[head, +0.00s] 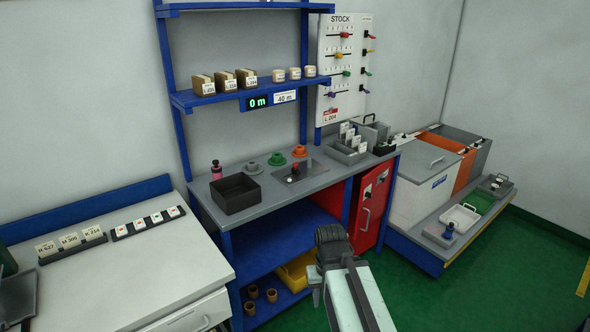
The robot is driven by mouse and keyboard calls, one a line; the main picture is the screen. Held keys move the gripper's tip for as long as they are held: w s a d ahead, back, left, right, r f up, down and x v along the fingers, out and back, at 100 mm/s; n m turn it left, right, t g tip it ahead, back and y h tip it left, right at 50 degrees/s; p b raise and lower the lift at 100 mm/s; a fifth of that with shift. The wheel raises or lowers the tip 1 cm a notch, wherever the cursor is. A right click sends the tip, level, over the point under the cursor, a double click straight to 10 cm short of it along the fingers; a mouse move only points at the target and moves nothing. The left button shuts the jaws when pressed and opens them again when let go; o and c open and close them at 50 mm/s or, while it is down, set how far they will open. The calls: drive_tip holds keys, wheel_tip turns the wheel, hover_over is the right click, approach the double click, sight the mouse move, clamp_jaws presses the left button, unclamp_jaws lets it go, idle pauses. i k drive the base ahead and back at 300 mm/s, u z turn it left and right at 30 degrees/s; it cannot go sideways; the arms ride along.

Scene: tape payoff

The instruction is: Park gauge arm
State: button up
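No part is plainly marked as the gauge arm. A green display reading 0 m (258,103) hangs on the blue shelf edge, beside a white 40 m label (285,97). My gripper (331,238) is in front of and below the bench, apart from it, near the red cabinet. Its fingers are seen from behind, so opening and contents are hidden.
The STOCK board (342,75) is behind. A red cabinet (371,206) is under the bench's right end. Green floor (480,290) is clear at right.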

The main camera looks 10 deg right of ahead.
sight(294, 170)
drive_tip(key=z, duration=0.95)
drive_tip(key=i, duration=2.05)
drive_tip(key=u, duration=3.1)
